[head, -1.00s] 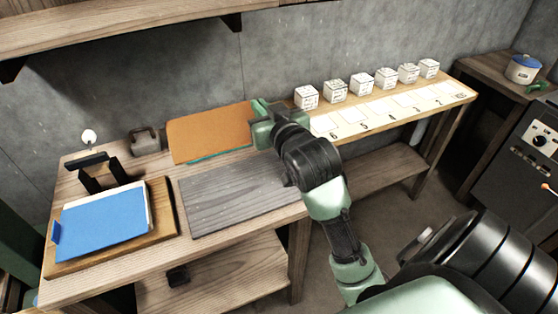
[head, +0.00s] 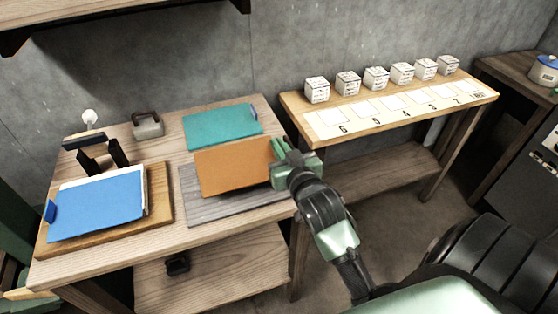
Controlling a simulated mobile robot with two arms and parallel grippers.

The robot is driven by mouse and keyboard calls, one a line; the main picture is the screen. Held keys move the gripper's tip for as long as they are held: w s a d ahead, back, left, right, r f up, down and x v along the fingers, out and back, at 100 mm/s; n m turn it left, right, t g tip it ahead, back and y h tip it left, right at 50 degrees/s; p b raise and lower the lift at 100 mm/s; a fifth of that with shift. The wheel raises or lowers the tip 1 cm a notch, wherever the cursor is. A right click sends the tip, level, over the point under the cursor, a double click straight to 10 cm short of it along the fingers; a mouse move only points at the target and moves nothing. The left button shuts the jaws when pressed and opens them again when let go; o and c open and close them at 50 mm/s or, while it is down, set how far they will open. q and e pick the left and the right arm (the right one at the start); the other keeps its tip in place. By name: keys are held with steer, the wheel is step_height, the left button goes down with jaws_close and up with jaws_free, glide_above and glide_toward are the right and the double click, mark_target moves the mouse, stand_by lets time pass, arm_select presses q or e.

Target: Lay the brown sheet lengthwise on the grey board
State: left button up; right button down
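The brown sheet (head: 232,168) is held by its right edge in my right gripper (head: 282,160). It is over the grey board (head: 235,207), with its long side running along the board's length. The board shows along the sheet's left, front and right sides. I cannot tell whether the sheet touches the board or is just above it. My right gripper is shut on the sheet's right edge. My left gripper is not in view.
A teal sheet (head: 220,128) lies behind the board. A blue sheet (head: 98,208) lies on a wooden board (head: 160,205) at the left, with a black stand (head: 95,155) behind. A grey metal block (head: 147,126) is at the back. White cubes (head: 348,83) line a numbered shelf.

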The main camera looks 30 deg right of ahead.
steer(key=shift+f, duration=2.2)
steer(key=shift+b, duration=0.3)
steer(key=shift+f, duration=0.2)
steer(key=c, duration=1.6)
jaws_free()
steer(key=shift+c, duration=0.2)
steer(key=shift+r, duration=0.15)
steer(key=shift+s, duration=0.2)
steer(key=b+v, duration=0.1)
steer(key=v, duration=1)
steer(key=shift+s+a+r, duration=0.15)
steer(key=shift+s+a, duration=0.05)
steer(key=shift+s, duration=0.1)
